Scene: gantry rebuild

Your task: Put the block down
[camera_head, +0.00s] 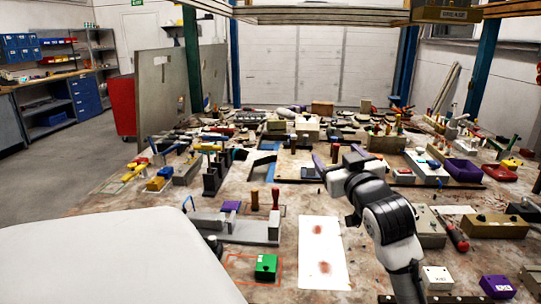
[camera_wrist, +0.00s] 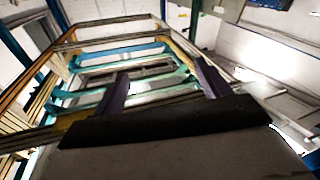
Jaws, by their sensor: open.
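A green block (camera_head: 266,264) sits upright on the worktable near its front edge, inside a red outlined area. It is apart from my gripper. My gripper (camera_head: 326,160) is above the middle of the table, to the right of and beyond the green block. Its two dark purple fingers also show in the wrist view (camera_wrist: 162,82), spread apart with nothing between them. The wrist view faces up toward the overhead frame, so no block shows there.
A white sheet (camera_head: 322,252) with reddish marks lies right of the green block. A grey fixture (camera_head: 235,228) with upright handles stands behind the block. A white block (camera_head: 437,278) and a purple block (camera_head: 497,287) are at the front right. Tools crowd the back.

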